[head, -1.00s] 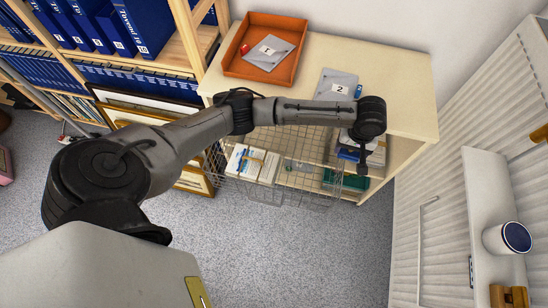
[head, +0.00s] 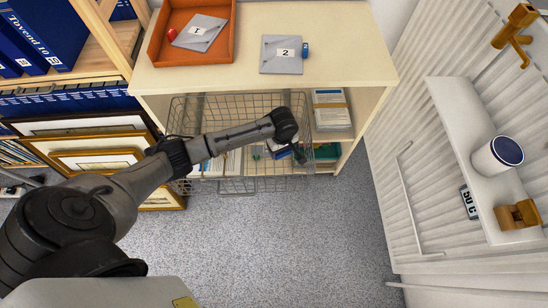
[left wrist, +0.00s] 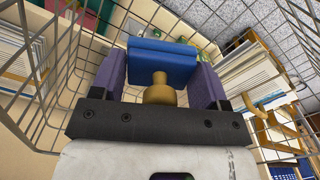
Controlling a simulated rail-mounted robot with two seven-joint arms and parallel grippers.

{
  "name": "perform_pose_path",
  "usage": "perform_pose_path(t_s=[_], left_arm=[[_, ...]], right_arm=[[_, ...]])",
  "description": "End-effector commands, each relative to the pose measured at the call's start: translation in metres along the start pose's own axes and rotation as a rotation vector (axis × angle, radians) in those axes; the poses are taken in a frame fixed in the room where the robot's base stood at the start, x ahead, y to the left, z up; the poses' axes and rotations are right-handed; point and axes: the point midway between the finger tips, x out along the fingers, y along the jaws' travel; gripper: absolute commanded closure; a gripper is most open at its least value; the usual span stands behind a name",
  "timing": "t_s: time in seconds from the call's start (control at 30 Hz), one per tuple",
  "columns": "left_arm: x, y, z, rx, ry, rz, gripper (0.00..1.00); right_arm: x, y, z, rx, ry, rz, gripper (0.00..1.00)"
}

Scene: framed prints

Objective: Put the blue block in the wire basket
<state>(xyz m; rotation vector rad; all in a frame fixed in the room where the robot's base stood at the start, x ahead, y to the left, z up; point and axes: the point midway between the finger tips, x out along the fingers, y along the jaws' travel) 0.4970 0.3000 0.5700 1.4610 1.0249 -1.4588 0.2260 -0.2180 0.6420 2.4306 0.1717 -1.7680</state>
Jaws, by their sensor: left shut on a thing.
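My left gripper (head: 290,152) is shut on the blue block. The blue block (head: 279,154) shows only in part in the head view, at the right part of the wire basket (head: 190,108). In the left wrist view the blue block (left wrist: 163,62) sits between the purple fingers of my left gripper (left wrist: 162,75), with a tan knob (left wrist: 159,90) on its near side. Wire mesh of the basket (left wrist: 68,75) shows on both sides of the gripper there. I cannot tell whether the block touches the basket floor. My right gripper is not in view.
A cream shelf unit (head: 350,65) stands behind the basket. On its top are an orange tray (head: 160,40), an envelope marked 2 (head: 275,62) and a small blue item (head: 305,50). Papers (head: 331,110) lie on the shelf inside. Framed prints (head: 95,160) lean at left.

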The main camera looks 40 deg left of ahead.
Motion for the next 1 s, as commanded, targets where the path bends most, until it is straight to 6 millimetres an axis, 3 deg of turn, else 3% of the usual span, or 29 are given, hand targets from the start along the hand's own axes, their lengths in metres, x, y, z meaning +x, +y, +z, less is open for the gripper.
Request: perform_pose_path(t_s=[0.2, 0.47, 0.63, 1.0], left_arm=[[0.041, 0.0, 0.0, 0.001, 0.0, -0.001, 0.56], [0.059, 0.0, 0.0, 0.001, 0.001, -0.001, 0.56], [0.083, 0.0, 0.0, 0.001, 0.001, -0.001, 0.56], [0.086, 0.0, 0.0, 0.001, 0.001, 0.0, 0.56]], right_arm=[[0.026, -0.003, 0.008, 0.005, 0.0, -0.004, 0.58], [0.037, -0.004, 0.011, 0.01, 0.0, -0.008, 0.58], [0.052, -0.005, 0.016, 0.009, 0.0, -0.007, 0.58], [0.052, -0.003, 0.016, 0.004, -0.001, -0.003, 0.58]])
